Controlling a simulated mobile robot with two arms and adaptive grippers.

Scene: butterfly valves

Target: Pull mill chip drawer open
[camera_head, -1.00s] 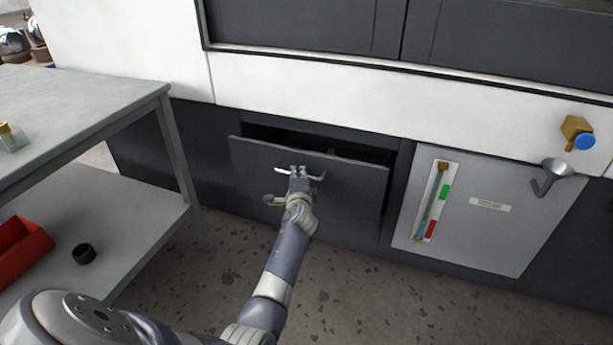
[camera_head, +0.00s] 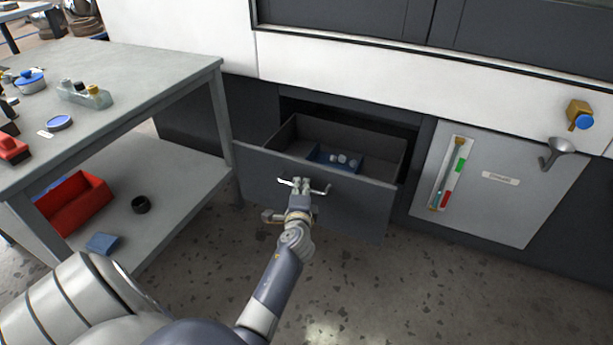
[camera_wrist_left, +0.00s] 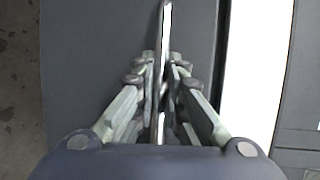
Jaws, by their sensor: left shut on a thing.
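The chip drawer (camera_head: 345,205) is a dark grey box low in the machine's front, and it stands partly open. The metal bar handle (camera_head: 321,190) crosses the drawer front. My left gripper (camera_head: 300,184) is shut on the handle near its middle. In the left wrist view the fingers (camera_wrist_left: 165,75) close on both sides of the bar (camera_wrist_left: 166,25). My right gripper is not in view.
A grey workbench (camera_head: 150,62) with a lower shelf (camera_head: 185,178) stands at left, close to the drawer's left edge. A red bin (camera_head: 75,203) sits on the shelf. The floor before the drawer is clear.

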